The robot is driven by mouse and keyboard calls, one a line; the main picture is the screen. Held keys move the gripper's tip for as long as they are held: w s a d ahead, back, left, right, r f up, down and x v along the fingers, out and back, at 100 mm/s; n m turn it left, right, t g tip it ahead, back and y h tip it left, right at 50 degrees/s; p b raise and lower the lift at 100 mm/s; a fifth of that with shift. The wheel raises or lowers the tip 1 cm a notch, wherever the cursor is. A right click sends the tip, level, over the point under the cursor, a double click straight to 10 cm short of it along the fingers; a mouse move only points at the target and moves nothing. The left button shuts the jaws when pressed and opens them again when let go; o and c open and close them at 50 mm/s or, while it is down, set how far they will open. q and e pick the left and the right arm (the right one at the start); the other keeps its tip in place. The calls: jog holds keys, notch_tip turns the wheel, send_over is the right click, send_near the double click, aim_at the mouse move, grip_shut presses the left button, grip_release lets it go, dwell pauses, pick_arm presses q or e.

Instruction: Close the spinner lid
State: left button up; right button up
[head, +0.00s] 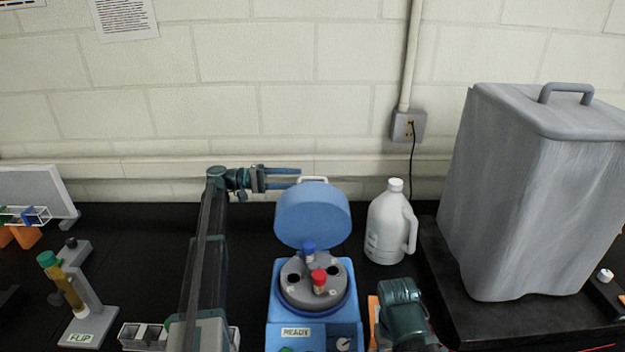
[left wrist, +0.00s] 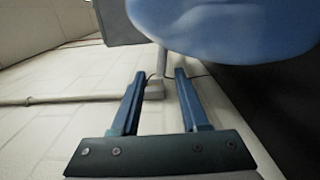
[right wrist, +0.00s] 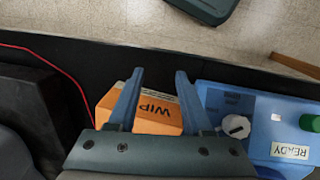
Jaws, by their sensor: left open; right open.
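The blue spinner (head: 314,335) stands on the black bench with a READY label on its front. My left gripper (head: 300,177) is open beside the lid's top left, near the handle; contact cannot be told. The lid also fills the top of the left wrist view (left wrist: 225,25). My right gripper (right wrist: 160,75) is open and empty, above an orange WIP box (right wrist: 150,110) beside the spinner's front (right wrist: 265,130).
A white jug (head: 390,225) stands right of the lid. A large grey covered unit (head: 540,200) fills the right. A FLIP stand (head: 85,320) with a yellow tube is at left, and a white rack (head: 143,336) is near my left arm. A wall is behind.

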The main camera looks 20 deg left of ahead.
pick_arm(q)
jog(key=shift+x, duration=3.05)
jog(key=shift+f, duration=0.1)
grip_shut()
